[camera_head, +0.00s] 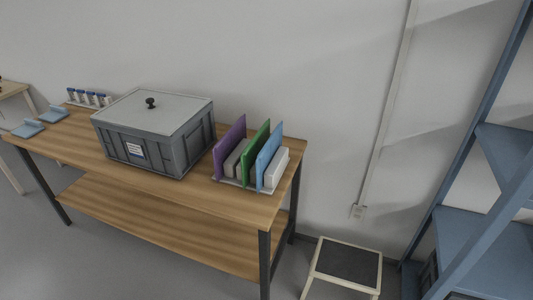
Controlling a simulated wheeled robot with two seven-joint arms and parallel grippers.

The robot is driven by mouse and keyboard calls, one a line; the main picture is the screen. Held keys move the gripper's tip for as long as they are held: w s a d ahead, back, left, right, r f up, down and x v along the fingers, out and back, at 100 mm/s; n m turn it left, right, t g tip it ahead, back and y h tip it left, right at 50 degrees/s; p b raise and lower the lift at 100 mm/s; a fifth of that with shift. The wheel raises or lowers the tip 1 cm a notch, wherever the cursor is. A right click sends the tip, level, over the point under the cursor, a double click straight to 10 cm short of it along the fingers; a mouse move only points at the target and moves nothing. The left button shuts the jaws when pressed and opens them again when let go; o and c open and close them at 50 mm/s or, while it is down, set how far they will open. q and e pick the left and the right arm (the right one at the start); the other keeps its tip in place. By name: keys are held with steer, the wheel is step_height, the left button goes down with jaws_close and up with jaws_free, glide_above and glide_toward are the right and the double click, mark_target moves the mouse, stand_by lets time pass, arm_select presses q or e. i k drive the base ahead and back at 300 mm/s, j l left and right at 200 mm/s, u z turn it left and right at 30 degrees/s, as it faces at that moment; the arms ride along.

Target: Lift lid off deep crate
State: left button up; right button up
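The deep crate (178,153) is a grey box with ribbed walls and a small white label on its front. It stands on the wooden table (215,202). A flat light grey lid (180,110) lies on top of the crate and covers its opening, so the inside is hidden. A black knob (150,103) stands up from the lid near its middle. Neither of my grippers shows in the head view.
Right of the crate, a rack (230,181) holds purple, green and blue upright panels. Blue pads (28,129) and a row of small vials (90,98) are at the table's left. A step stool (346,264) and a blue shelf (470,225) stand at right.

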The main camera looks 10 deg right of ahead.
mark_target(158, 112)
steer(key=i+j+z, duration=0.15)
steer(key=j+z, duration=0.2)
steer(key=j, duration=0.7)
steer(key=j+z, duration=0.4)
steer(key=j, duration=0.65)
steer(key=j+z, duration=0.35)
steer(key=j, duration=0.7)
steer(key=k, duration=0.05)
